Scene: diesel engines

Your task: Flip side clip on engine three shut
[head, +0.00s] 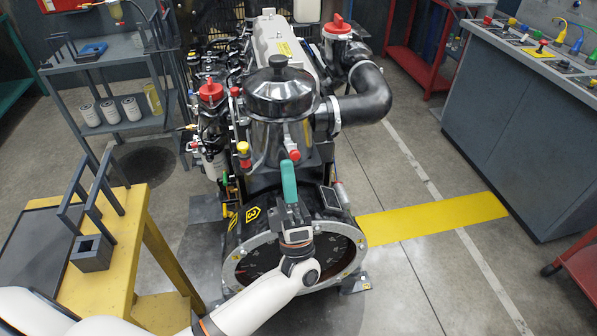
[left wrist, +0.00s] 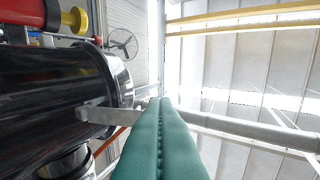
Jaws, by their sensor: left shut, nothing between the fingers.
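Engine three (head: 252,214), marked with a yellow 3 badge, stands in the middle of the head view. Its glossy black canister (head: 281,98) faces me, and the canister also fills the left of the left wrist view (left wrist: 45,90). A pale metal clip with a red end (head: 293,152) is on the canister's near side. A pale metal bar (left wrist: 98,115), which looks like this clip, sticks out beside the canister in the left wrist view. My left gripper (head: 289,172), with teal fingers, is shut and empty just below the clip; contact cannot be told. My right gripper is out of view.
A red cap (head: 211,91) and a yellow-topped fitting (head: 243,148) are left of the canister. A black hose (head: 368,98) bends out to the right. A yellow bench (head: 136,215) stands at left, and a grey console (head: 500,110) at right, with clear floor between it and the engine.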

